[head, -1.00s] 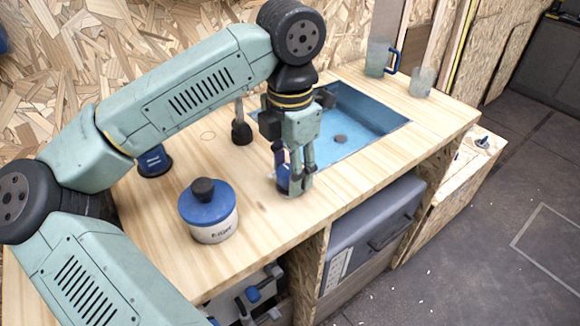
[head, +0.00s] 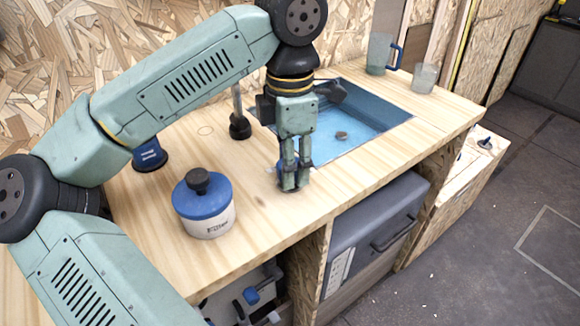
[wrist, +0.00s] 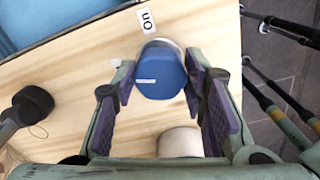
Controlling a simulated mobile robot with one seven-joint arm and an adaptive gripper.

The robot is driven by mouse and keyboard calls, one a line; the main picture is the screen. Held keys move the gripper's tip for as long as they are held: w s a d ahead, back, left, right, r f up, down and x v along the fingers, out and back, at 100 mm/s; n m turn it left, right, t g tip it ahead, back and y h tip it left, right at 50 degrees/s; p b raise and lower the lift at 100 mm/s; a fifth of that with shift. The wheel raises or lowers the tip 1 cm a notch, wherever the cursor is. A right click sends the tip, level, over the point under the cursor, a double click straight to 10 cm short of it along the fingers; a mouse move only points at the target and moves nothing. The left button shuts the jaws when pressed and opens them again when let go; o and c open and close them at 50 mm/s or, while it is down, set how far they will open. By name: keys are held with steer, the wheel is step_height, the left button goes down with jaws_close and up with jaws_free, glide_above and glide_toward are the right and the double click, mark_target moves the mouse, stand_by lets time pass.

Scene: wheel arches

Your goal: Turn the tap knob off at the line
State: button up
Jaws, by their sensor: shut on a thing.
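The blue tap knob (wrist: 160,72) stands on the wooden counter, between the sink and the front edge. It bears a small white line mark. My gripper (wrist: 161,80) points down and is shut on the knob, one purple-padded finger on either side. In the head view my gripper (head: 290,183) hides most of the knob. A white label reading "On" (wrist: 147,19) lies on the counter just beyond the knob in the wrist view.
The blue sink (head: 365,118) is behind my gripper, with the dark-based tap (head: 239,125) to its left. A white canister with a blue lid (head: 205,203) stands left of my gripper. A jug (head: 380,54) and a clear cup (head: 425,77) stand at the back right.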

steer(key=o, duration=1.2)
steer(key=shift+c, duration=0.2)
step_height(320, 180, up, 12)
